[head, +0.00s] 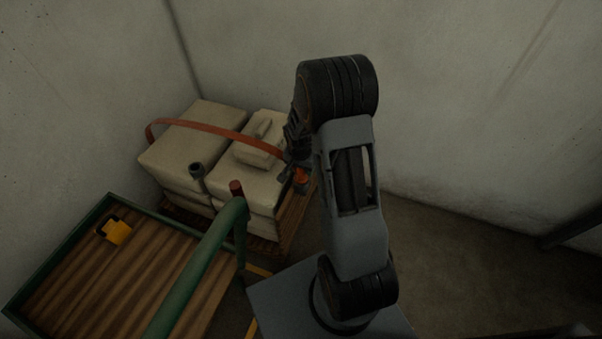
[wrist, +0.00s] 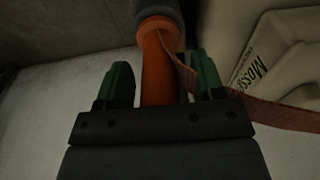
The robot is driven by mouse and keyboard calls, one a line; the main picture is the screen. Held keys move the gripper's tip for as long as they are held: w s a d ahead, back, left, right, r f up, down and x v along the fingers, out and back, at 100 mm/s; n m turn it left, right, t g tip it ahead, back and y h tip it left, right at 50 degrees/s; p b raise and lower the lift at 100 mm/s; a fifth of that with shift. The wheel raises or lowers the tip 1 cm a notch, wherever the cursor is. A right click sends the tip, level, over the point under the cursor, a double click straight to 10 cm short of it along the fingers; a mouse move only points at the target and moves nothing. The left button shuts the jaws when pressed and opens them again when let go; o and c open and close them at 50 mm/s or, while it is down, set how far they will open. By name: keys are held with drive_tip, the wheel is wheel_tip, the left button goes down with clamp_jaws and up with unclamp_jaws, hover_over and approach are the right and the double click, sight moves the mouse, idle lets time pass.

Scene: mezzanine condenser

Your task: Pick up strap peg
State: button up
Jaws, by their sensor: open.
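The strap peg (wrist: 158,75) is an orange cylinder with a dark grey end, seen close up in the wrist view. A small orange part of it shows in the head view (head: 301,175), at the right side of the pale load. My gripper (wrist: 163,80) is open, with one green fingertip on each side of the peg. A gap shows at the left finger; contact at the right is unclear. In the head view my gripper (head: 291,176) is dark and partly hidden by my arm. The orange-red strap (head: 213,128) runs over the load towards the peg; its end (wrist: 180,62) lies against the peg.
Pale block-like bags (head: 190,145) sit on a wooden pallet (head: 290,222). A green-framed cart (head: 75,240) with a wooden deck stands front left, carrying a yellow item (head: 114,232). Its green rail (head: 200,265) rises near the load. Walls enclose the corner; floor (head: 450,235) is clear at right.

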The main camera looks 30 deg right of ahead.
drive_tip(key=c, duration=1.1)
drive_tip(key=shift+o, duration=0.2)
drive_tip(key=shift+r, duration=0.1)
